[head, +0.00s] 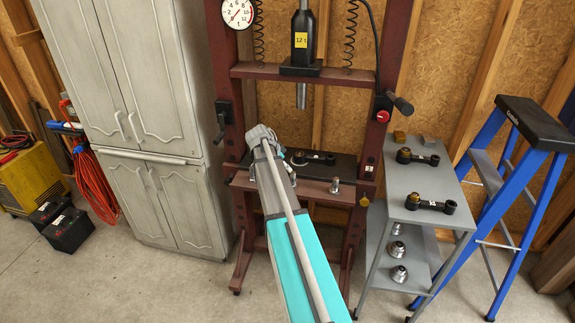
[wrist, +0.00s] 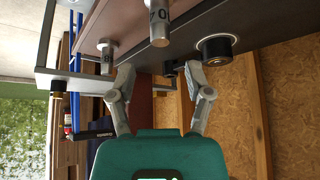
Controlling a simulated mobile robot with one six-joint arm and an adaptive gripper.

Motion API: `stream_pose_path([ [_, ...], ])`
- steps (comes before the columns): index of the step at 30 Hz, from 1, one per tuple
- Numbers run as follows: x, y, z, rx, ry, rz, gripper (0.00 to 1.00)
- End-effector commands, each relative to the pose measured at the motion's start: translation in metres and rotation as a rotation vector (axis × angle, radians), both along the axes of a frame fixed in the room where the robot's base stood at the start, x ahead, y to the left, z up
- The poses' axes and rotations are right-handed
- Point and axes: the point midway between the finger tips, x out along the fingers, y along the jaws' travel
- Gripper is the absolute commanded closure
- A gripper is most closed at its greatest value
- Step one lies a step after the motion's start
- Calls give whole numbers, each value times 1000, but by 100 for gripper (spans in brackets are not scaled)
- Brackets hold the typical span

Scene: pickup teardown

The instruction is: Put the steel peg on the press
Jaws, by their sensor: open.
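One steel peg (head: 335,185) stands on the front red-brown beam of the press (head: 305,73), right of my arm in the head view. The wrist view looks turned over and shows two steel pegs, one marked "70" (wrist: 158,24) and a smaller one (wrist: 105,48) whose mark is only partly readable. My gripper (wrist: 158,70) is open with nothing between its fingers; the "70" peg appears beyond the gap between them. In the head view my gripper (head: 263,138) is over the press bed, its fingertips hard to make out. My arm hides part of the beam.
A black part with a ring (head: 300,158) lies on the dark press plate. The ram (head: 301,95) hangs above. A grey cart (head: 415,180) with black arms and metal parts stands right, beside a blue stepladder (head: 500,180). Cabinets (head: 150,120) stand left. The front floor is clear.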

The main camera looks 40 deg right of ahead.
Motion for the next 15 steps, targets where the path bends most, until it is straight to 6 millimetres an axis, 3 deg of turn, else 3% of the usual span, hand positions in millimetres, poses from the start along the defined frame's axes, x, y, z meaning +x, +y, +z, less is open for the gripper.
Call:
stream_pose_path([
  [6, 1, 11, 19, 0, 0, 2, 35],
  [15, 1, 16, 25, 0, 1, 1, 35],
])
